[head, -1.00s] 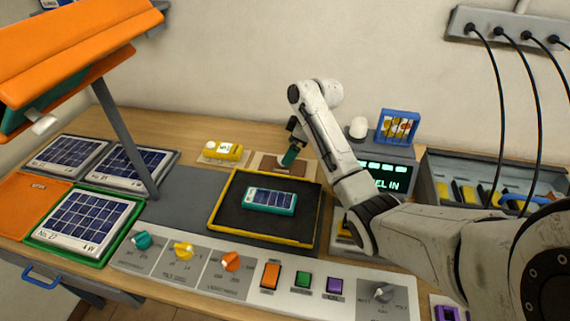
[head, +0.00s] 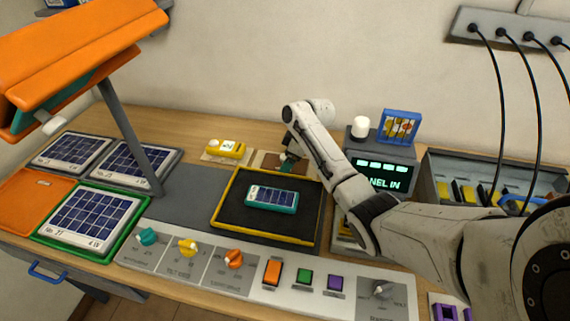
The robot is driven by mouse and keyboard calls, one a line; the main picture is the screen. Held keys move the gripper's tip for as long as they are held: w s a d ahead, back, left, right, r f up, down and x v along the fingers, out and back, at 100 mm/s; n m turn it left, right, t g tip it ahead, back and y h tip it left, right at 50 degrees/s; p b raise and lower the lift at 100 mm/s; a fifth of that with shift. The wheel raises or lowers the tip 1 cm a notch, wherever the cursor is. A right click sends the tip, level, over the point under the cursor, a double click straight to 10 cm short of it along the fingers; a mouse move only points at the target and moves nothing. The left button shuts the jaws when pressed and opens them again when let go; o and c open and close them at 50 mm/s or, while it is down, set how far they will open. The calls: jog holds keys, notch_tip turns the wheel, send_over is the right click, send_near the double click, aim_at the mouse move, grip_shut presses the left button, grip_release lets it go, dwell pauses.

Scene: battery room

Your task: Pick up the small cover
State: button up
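My gripper (head: 290,159) is at the back middle of the bench in the head view, pointing down. It is low over a brown flat piece (head: 270,160) on a tan board. Teal and dark parts show at its tip, too small to tell fingers from a held thing. My arm hides part of the area to its right. I cannot tell for sure which thing is the small cover; the brown piece is partly hidden by the gripper. Whether the gripper touches it, or is open or shut, does not show.
A black tray with a yellow rim (head: 223,181) holds a small teal-edged solar panel (head: 272,197) in front of the gripper. A yellow device (head: 228,149) is to the left. A display box (head: 385,178) stands to the right. Knobs and buttons line the front panel (head: 205,290).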

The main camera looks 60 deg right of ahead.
jog(key=c, duration=0.6)
jog(key=shift+r, duration=0.1)
jog(key=shift+c, duration=0.3)
